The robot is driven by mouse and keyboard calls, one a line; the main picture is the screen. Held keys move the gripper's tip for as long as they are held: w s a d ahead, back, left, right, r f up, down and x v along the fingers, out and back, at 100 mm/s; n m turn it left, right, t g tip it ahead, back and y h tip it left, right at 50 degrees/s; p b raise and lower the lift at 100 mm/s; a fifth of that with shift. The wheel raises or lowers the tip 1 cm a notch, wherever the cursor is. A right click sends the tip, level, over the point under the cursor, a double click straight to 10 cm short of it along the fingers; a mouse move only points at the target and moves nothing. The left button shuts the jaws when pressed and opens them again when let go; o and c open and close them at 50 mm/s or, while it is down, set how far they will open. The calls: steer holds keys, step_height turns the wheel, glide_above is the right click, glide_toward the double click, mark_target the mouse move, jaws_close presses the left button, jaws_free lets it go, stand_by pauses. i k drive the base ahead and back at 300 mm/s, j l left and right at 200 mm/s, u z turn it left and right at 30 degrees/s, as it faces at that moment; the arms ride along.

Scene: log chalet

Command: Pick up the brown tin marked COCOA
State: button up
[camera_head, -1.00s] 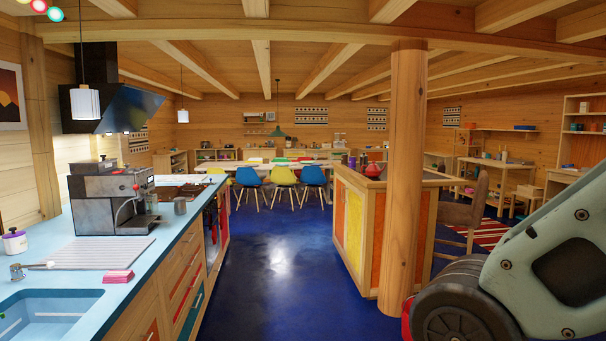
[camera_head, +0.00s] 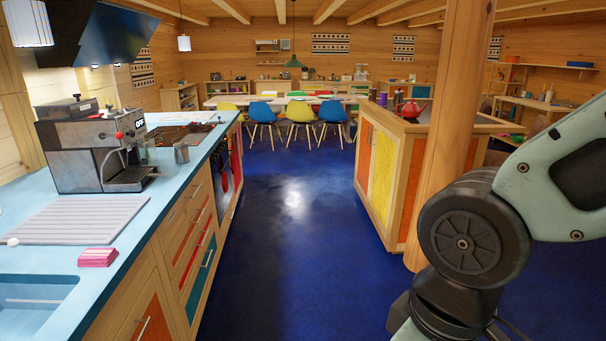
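I cannot make out a brown tin marked COCOA in the head view. Small items stand on the far sideboards and on the right-hand shelves, too small to read. My arm's links fill the lower right of the view. My gripper is outside the picture, so its state is hidden.
A blue kitchen counter (camera_head: 185,215) runs along the left with an espresso machine (camera_head: 90,150), a metal jug (camera_head: 181,153) and pink sponges (camera_head: 97,257). A wooden island (camera_head: 384,175) with a red kettle (camera_head: 410,109) and a post (camera_head: 452,110) stand right. Blue floor (camera_head: 290,220) between is clear.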

mark_target(372, 93)
steer(key=i, duration=1.3)
steer(key=i+l, duration=0.1)
steer(key=i, duration=2.5)
steer(key=i+u, duration=0.1)
steer(key=i, duration=1.85)
steer(key=i+z, duration=0.4)
steer(key=i, duration=0.15)
steer(key=i+j+z, duration=0.1)
steer(key=i+z, duration=0.25)
steer(key=i, duration=0.2)
steer(key=i+j+z, duration=0.4)
steer(key=i, duration=0.15)
steer(key=i+j+z, duration=0.25)
steer(key=i, duration=0.3)
steer(key=j, duration=0.1)
